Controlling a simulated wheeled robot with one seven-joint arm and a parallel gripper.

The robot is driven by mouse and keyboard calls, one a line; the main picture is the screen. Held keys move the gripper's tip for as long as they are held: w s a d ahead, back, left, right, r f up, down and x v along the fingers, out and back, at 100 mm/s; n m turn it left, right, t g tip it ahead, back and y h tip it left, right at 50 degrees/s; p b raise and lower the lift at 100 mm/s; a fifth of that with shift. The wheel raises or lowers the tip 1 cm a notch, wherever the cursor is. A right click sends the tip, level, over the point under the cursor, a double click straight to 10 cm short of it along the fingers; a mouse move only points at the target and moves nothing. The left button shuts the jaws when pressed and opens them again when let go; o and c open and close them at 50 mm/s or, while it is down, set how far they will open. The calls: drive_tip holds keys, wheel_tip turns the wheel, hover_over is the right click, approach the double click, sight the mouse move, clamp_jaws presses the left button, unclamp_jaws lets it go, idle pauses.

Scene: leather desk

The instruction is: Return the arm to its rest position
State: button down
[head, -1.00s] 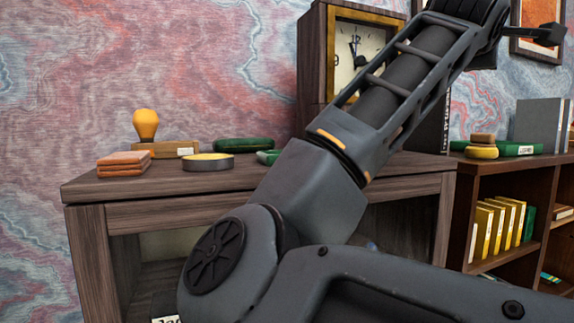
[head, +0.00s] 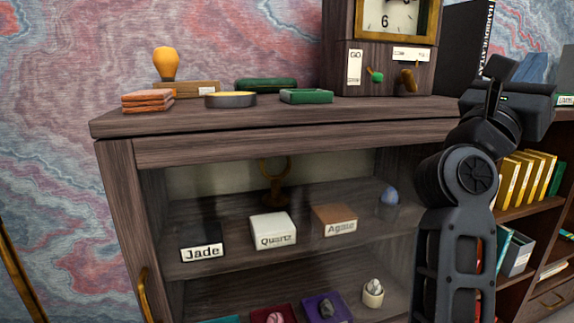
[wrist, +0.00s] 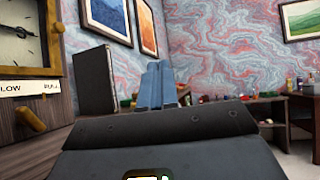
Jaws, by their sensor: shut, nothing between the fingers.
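My arm is folded upright at the right of the head view, in front of the cabinet's right end. My gripper (head: 496,90) is at its top, dark grey, partly hidden by its own wrist. It is shut and empty, apart from the things on the cabinet. In the wrist view the dark housing of my gripper (wrist: 165,140) fills the bottom; the fingertips cannot be made out there.
A wooden cabinet (head: 270,125) holds mineral samples with labels. A clock (head: 385,60), green boxes and a yellow-topped stamp (head: 166,65) stand on top. A bookshelf (head: 520,215) is behind my arm at right. Blue books (wrist: 158,85) show ahead in the wrist view.

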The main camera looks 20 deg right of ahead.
drive_tip(key=s+a+f+m+t+y, duration=0.45)
drive_tip(key=f+m+t+y, duration=0.2)
drive_tip(key=f+m, duration=0.3)
drive_tip(key=s+a+f+m+t+y, duration=0.3)
drive_tip(key=a+f+m+t+y, duration=0.35)
drive_tip(key=f+m, duration=0.35)
drive_tip(key=s+a+f+m+t+y, duration=0.45)
drive_tip(key=f+m+y, duration=0.35)
drive_tip(key=m, duration=0.4)
drive_tip(key=s+a+f+n+g+y, duration=0.2)
drive_tip(key=s+a+f+n+g, duration=0.3)
drive_tip(key=s, duration=0.5)
drive_tip(key=s+a+f+n+g+y, duration=0.2)
drive_tip(key=s+a+f+n+g, duration=0.15)
drive_tip(key=s+f+n, duration=0.45)
wheel_tip(320, 180, up, 16)
drive_tip(key=m+t+p, duration=0.1)
drive_tip(key=m+p, duration=0.1)
drive_tip(key=p, duration=1.2)
drive_tip(key=shift+s+p, duration=0.35)
drive_tip(key=shift+s, duration=0.1)
drive_tip(key=shift+f, duration=0.15)
